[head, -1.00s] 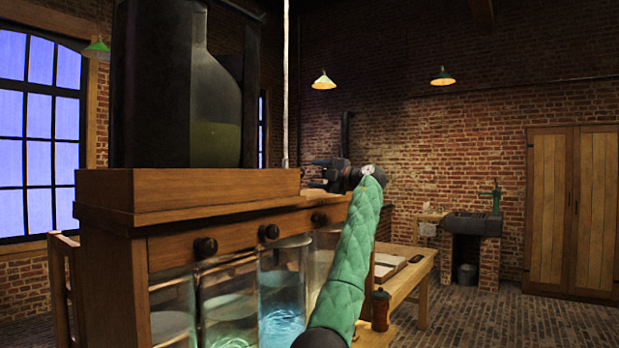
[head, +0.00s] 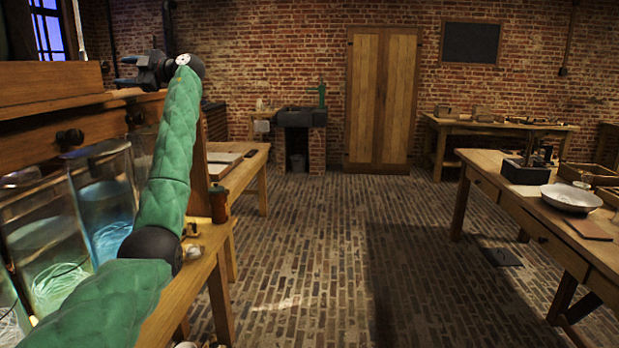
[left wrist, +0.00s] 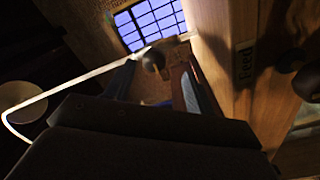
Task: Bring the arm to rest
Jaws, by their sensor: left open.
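My left arm, in a green quilted sleeve (head: 170,150), rises in front of the wooden cabinet in the head view. Its dark left gripper (head: 128,70) is raised beside the cabinet's top edge and points left. In the left wrist view its two fingers (left wrist: 158,85) are apart, with nothing clearly held between them. A round knob (left wrist: 152,60) shows at the far end of the gap; I cannot tell whether a finger touches it. My right gripper is in neither view.
The wooden cabinet (head: 35,82) has dark knobs, with glowing glass jars (head: 103,200) below. A "Feed" label (left wrist: 245,62) is close to the gripper in the wrist view. A workbench (head: 540,215) stands right. Brick floor (head: 300,250) between is clear.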

